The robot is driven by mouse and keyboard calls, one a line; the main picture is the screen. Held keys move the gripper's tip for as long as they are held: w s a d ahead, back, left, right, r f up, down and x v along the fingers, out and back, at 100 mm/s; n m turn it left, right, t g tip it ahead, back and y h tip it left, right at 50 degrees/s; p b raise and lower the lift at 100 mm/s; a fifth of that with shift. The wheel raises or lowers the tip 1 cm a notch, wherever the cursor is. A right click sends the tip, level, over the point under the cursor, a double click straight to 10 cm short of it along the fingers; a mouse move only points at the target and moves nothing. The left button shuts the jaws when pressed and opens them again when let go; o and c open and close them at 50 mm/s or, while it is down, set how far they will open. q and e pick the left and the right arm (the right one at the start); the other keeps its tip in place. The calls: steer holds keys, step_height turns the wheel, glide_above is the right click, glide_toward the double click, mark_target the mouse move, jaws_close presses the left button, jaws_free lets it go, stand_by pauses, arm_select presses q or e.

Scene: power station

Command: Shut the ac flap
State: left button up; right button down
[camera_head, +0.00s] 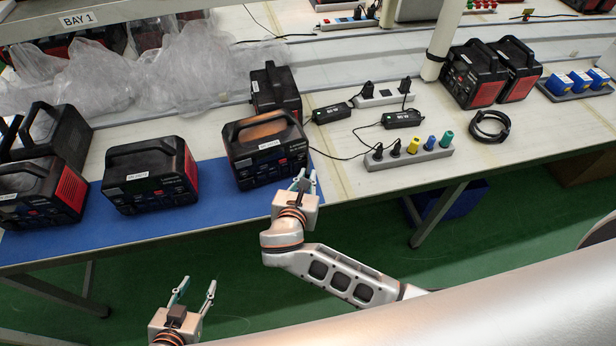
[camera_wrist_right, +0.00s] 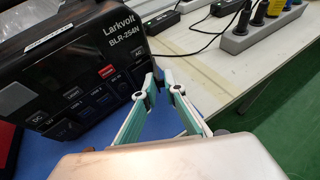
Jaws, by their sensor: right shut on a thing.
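The black Larkvolt power station (camera_head: 265,150) stands on the blue mat (camera_head: 215,205), its front panel towards me. In the right wrist view its front (camera_wrist_right: 75,75) shows buttons and the marks DC, USB and AC. My right gripper (camera_head: 303,182) is at the lower right of that front. Its fingertips (camera_wrist_right: 160,88) meet close together beside the AC area, shut on a small dark part there, seemingly the AC flap (camera_wrist_right: 148,80). The fingers mostly hide the flap, so its angle cannot be told. My left gripper (camera_head: 194,289) is open and empty, low in front of the table.
Another power station (camera_head: 150,178) stands to the left on the mat, and one (camera_head: 275,88) stands behind. A power strip (camera_head: 410,155) with coloured plugs, black adapters (camera_head: 403,118) and cables lie to the right. Plastic wrap (camera_head: 170,70) lies behind.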

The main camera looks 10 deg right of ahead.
steer(key=shift+w+r, duration=0.1)
steer(key=shift+r, duration=0.05)
steer(key=c, duration=2.2)
jaws_free()
steer(key=shift+o, duration=0.2)
step_height(320, 180, up, 10)
